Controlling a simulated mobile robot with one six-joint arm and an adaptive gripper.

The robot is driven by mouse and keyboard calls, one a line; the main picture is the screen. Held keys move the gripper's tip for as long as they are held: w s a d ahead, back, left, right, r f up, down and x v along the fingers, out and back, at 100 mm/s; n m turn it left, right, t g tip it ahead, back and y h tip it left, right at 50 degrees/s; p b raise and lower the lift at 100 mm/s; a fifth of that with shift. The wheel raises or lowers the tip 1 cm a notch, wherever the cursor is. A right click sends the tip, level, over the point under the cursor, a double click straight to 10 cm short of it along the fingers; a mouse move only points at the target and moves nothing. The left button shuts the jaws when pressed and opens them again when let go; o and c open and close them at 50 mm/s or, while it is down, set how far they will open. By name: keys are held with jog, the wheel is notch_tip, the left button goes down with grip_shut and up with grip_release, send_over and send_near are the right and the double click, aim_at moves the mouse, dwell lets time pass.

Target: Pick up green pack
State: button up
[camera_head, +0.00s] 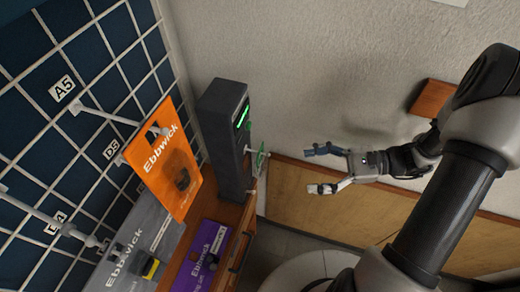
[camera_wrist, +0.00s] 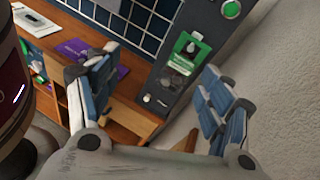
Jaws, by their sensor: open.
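The green pack (camera_wrist: 183,56) hangs in front of the dark grey upright unit (camera_wrist: 203,30), between the open fingers in the wrist view. In the head view the green pack (camera_head: 260,160) shows nearly edge-on, sticking out from the right side of the unit (camera_head: 225,135). My gripper (camera_head: 320,169) is open and empty to the right of the pack, clearly apart from it, with its fingers pointing left. In the wrist view my gripper (camera_wrist: 158,95) shows blue-padded fingers on both sides, with the pack beyond them.
An orange Ebbwick pack (camera_head: 165,160) and a grey one (camera_head: 145,235) hang at the dark grid wall (camera_head: 40,45). A purple pack (camera_head: 205,255) lies on the wooden bench (camera_head: 238,218). A plain wall (camera_head: 330,60) stands behind my gripper.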

notch_tip(320, 180, down, 4)
jog(key=w+d+f+m+t+y, duration=0.1)
jog(key=w+d+m+t+y, duration=0.1)
jog(key=d+m+t, duration=0.15)
jog(key=m+t+b, duration=0.1)
jog(key=m, duration=0.1)
send_near(264, 161)
jog(key=shift+n, duration=0.25)
jog(key=w+a, duration=0.2)
jog(key=a, duration=0.1)
jog(key=a+f, duration=0.1)
jog(key=a, duration=0.1)
jog(key=shift+w+a, duration=0.25)
jog(key=shift+w, duration=0.15)
jog(key=shift+s+b+x, duration=0.15)
jog(key=shift+b+x, duration=0.25)
jog(key=shift+x, duration=0.95)
jog(key=shift+s+b+x, duration=0.1)
jog(key=shift+b+x, duration=0.25)
jog(key=shift+x, duration=0.95)
jog(key=shift+c, duration=0.2)
jog(key=c, duration=1.2)
jog(key=shift+r, duration=0.15)
